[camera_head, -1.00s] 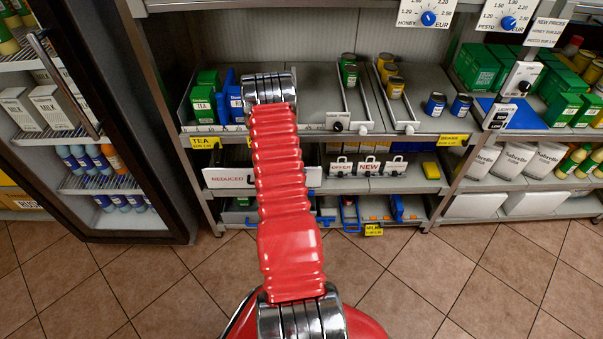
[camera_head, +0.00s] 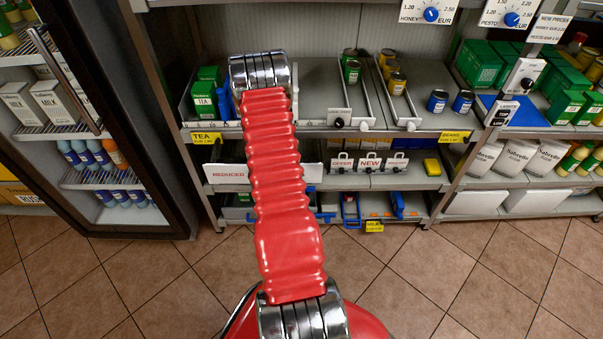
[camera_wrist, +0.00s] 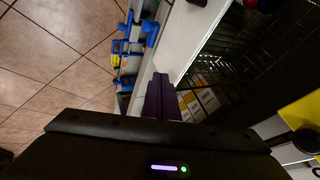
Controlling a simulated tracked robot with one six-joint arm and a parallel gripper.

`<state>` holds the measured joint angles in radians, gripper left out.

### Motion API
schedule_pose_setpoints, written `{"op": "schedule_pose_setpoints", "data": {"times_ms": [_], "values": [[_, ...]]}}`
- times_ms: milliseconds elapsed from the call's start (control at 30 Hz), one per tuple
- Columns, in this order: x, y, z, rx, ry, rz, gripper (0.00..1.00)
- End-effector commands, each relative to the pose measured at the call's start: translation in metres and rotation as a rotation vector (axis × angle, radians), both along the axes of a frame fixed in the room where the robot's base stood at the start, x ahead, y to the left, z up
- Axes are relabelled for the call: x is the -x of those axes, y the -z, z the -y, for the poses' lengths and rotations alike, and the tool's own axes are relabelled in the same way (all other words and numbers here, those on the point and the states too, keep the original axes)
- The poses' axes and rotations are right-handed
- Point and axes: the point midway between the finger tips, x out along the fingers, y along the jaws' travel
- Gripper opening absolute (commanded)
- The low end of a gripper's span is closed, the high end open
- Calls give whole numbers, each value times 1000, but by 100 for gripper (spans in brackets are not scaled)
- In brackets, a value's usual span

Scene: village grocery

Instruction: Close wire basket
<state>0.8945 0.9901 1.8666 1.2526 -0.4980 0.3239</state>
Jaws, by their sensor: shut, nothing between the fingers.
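The wire basket shows in the head view as a long white front panel marked REDUCED (camera_head: 228,174) on the middle shelf, below the tea; my red arm covers part of it. In the wrist view the white front (camera_wrist: 195,35) runs diagonally, with dark wire mesh (camera_wrist: 255,50) and small boxes (camera_wrist: 203,102) on its right side. My gripper (camera_wrist: 160,80) shows there as purple fingers, shut and empty, at the white front. I cannot tell whether they touch it. In the head view my gripper is hidden behind the arm.
A cooler door (camera_head: 100,125) stands at the left. White OFFER and NEW tags (camera_head: 369,162) stand to the right of the basket on the same shelf. Blue items (camera_head: 351,210) hang low below. The tiled floor (camera_head: 420,270) in front is clear.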

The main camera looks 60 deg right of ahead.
Motion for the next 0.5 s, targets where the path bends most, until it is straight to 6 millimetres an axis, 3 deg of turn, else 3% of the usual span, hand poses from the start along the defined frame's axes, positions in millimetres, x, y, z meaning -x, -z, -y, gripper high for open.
{"op": "schedule_pose_setpoints", "data": {"times_ms": [300, 500], "values": [[-6, -34, -25, 1, -3, 0, 0], [-8, -46, -35, 0, -2, 0, 0]]}}
